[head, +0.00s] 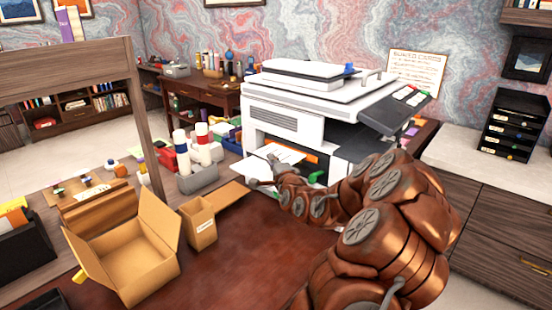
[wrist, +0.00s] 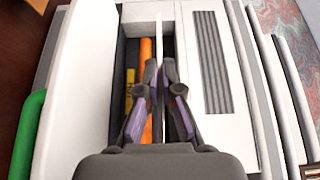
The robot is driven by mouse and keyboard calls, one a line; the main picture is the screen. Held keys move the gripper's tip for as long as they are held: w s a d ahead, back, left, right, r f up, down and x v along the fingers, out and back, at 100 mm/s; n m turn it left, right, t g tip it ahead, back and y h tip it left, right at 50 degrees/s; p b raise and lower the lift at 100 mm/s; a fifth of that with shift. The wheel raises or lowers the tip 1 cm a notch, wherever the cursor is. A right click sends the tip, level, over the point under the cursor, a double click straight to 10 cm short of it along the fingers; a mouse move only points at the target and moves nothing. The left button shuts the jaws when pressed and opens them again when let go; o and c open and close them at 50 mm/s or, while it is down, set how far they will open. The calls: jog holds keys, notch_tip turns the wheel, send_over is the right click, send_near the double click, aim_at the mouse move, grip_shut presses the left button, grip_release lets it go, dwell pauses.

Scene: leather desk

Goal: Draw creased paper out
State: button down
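The white printer (head: 312,108) stands on the desk with its front bay open. A pale sheet, which looks like the creased paper (head: 282,155), juts out at the front of this bay. In the wrist view the paper (wrist: 159,40) shows nearly edge-on as a thin white strip. My gripper (head: 272,163) is at the front of the printer; in the wrist view its fingers (wrist: 160,72) lie on either side of the strip, with the tips drawn in close on it. Its creases cannot be made out, and its far end is hidden in the bay.
An orange part (wrist: 146,50) lies inside the bay beside the fingers, and a green handle (wrist: 27,135) is at the left. An open cardboard box (head: 128,255) and a small carton (head: 200,225) stand left on the desk. The brown desk top in front is clear.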

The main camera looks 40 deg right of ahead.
jog(key=shift+s+a+p, duration=0.15)
jog(key=shift+a+p, duration=0.2)
jog(key=shift+a, duration=0.55)
jog(key=shift+s+a+p, duration=0.1)
jog(key=shift+a+p, duration=0.25)
jog(key=shift+a, duration=0.55)
jog(key=shift+r+p, duration=1.35)
jog(key=shift+r, duration=0.15)
